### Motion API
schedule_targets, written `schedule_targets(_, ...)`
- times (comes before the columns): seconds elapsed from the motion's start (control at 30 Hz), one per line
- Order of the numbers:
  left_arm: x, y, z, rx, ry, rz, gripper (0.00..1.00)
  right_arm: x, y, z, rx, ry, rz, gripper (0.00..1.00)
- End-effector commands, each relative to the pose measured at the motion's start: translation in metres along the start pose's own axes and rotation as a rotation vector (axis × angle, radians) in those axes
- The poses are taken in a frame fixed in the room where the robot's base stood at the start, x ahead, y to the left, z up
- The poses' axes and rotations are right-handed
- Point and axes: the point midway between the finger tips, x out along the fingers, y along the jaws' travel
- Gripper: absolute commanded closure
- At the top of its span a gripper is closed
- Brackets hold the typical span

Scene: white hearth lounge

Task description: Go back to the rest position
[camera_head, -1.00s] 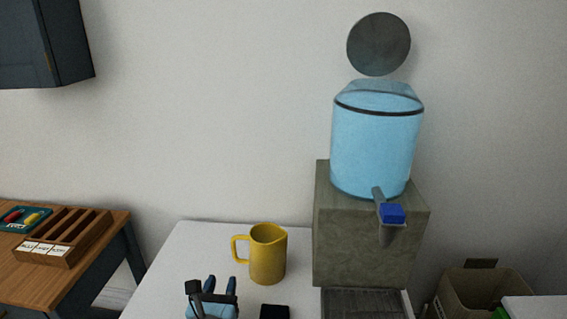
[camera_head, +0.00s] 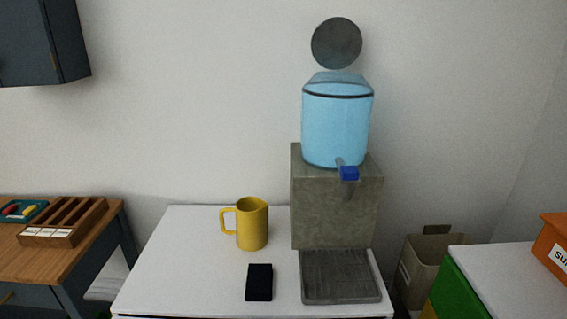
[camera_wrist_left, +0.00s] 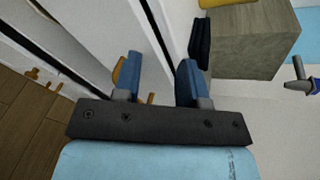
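My left gripper (camera_wrist_left: 157,82) shows in the left wrist view with its two blue fingers apart and nothing between them. It is out of the head view. My right gripper is in neither current view. In the head view a yellow jug (camera_head: 252,224) stands upright on the white table (camera_head: 190,270), its handle to the left. A water dispenser with a blue tank (camera_head: 337,125) on a grey stone-like block (camera_head: 335,215) stands to the right of the jug. Its tap has a blue lever (camera_head: 349,173).
A black box-like object (camera_head: 259,282) lies on the white table, left of the grey drip tray (camera_head: 340,277). A wooden desk (camera_head: 70,262) with a slotted wooden tray (camera_head: 65,222) is at the left. A cardboard box (camera_head: 425,262) and a green-sided cabinet (camera_head: 455,293) are at the right.

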Motion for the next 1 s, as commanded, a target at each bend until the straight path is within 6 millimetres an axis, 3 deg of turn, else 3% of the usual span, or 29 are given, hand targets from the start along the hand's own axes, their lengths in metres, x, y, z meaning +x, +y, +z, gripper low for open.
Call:
schedule_targets(0.03, -0.013, 0.016, -0.012, -0.201, 0.041, 0.041, 0.62, 0.001, 0.001, -0.002, -0.001, 0.003, 0.001, 0.37)
schedule_targets(0.2, -0.056, 0.055, -0.040, -0.938, 0.116, 0.180, 0.62, 0.000, 0.000, -0.001, 0.000, 0.002, 0.000, 0.37)
schedule_targets(0.53, -0.124, 0.100, -0.059, -2.001, 0.045, 0.387, 0.62, -0.002, -0.001, 0.003, 0.002, -0.006, -0.001, 0.37)
schedule_targets(0.6, -0.131, 0.080, -0.047, -2.030, 0.044, 0.387, 0.62, -0.014, -0.002, -0.017, 0.001, -0.009, 0.000, 0.37)
schedule_targets(0.87, -0.148, 0.041, -0.021, -2.011, 0.035, 0.388, 0.62, -0.045, -0.002, -0.061, -0.006, -0.008, 0.005, 0.37)
schedule_targets(1.0, -0.162, 0.012, -0.002, -2.004, 0.028, 0.389, 0.62, -0.067, -0.002, -0.090, -0.011, -0.015, 0.010, 0.37)
